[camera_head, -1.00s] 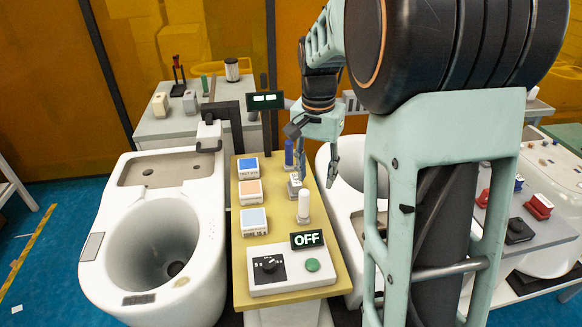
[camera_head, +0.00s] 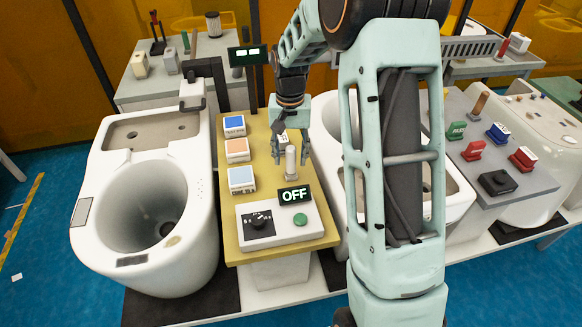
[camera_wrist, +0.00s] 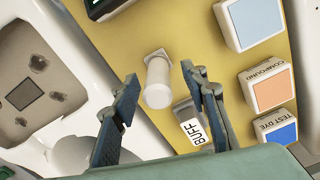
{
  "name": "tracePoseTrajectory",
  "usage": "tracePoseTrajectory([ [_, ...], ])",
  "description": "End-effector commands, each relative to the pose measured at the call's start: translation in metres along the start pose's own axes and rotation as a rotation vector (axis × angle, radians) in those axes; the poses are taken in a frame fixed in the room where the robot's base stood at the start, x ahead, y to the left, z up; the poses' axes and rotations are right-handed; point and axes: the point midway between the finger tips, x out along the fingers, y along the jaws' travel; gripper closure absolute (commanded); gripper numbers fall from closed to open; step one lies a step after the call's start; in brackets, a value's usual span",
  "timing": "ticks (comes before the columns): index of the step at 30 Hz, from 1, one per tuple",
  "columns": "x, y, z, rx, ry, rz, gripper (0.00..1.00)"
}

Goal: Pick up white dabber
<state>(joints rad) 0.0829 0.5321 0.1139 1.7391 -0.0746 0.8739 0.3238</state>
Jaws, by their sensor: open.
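The white dabber (camera_head: 291,164) stands upright on the yellow board (camera_head: 265,185), behind the OFF display. In the wrist view the white dabber (camera_wrist: 157,85) shows as a pale cylinder on a small square base. My gripper (camera_head: 290,155) is open, pointing down, with a finger on either side of the dabber's upper part in the head view. In the wrist view the dabber appears between the fingertips of my gripper (camera_wrist: 158,77), with gaps on both sides. I cannot tell how far down the fingers reach along it.
A grey-and-white BUFF block (camera_wrist: 194,128) stands close beside the dabber. Blue, orange and light-blue labelled boxes line the board's left side. The OFF display (camera_head: 294,195) and control panel (camera_head: 281,222) are in front. Toilet bowls (camera_head: 143,200) flank the board.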

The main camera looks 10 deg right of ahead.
Motion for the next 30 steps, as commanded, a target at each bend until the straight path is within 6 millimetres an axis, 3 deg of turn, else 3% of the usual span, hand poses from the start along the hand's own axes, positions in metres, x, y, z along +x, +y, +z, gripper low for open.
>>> tracePoseTrajectory([
  [6,0.027,0.002,0.0,0.0,-0.001,0.001,0.59],
  [14,0.03,0.002,-0.001,0.0,0.0,0.001,0.59],
  [25,0.03,0.002,-0.001,0.001,0.0,0.001,0.99],
  [30,0.029,0.002,-0.001,0.001,0.001,0.0,1.0],
])
